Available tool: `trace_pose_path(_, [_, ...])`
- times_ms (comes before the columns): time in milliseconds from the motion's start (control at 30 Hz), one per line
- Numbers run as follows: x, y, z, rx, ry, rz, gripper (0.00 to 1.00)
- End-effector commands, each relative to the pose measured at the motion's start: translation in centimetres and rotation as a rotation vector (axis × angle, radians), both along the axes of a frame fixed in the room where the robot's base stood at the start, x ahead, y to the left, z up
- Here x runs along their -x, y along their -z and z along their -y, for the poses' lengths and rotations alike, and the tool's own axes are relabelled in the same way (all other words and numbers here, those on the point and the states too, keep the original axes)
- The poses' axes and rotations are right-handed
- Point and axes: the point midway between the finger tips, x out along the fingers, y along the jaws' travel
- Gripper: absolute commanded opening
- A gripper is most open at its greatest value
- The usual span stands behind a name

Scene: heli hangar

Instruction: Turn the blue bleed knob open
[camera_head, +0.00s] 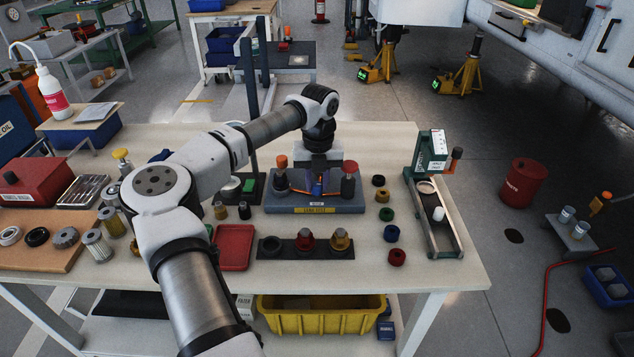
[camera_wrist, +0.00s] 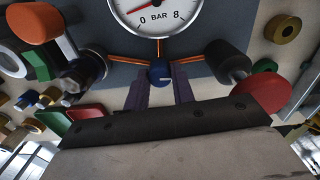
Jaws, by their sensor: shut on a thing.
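The blue bleed knob (camera_wrist: 159,75) sits below the pressure gauge (camera_wrist: 158,15) in the wrist view, with a short pale mark on its face. My gripper (camera_wrist: 161,84) has its two fingers around the knob, one on each side, and is shut on it. In the head view, the knob (camera_head: 317,188) shows small between my fingers on the grey-blue test base (camera_head: 340,207). An orange-capped post (camera_head: 281,163) stands left of the knob and a red-capped post (camera_head: 350,168) right. My wrist hides the gauge there.
A stand with a green-and-white box (camera_head: 431,150) is at the table's right. Several coloured rings, including a green one (camera_head: 386,214), lie beside the base. A dark strip with fittings (camera_head: 290,249) and a red tray (camera_head: 234,247) lie in front.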

Motion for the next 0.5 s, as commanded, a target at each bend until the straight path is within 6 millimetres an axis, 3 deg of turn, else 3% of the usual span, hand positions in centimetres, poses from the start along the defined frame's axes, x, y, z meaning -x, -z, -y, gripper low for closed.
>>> trace_pose_path(500, [-0.03,-0.05,-0.02,0.000,-0.104,0.001,0.02])
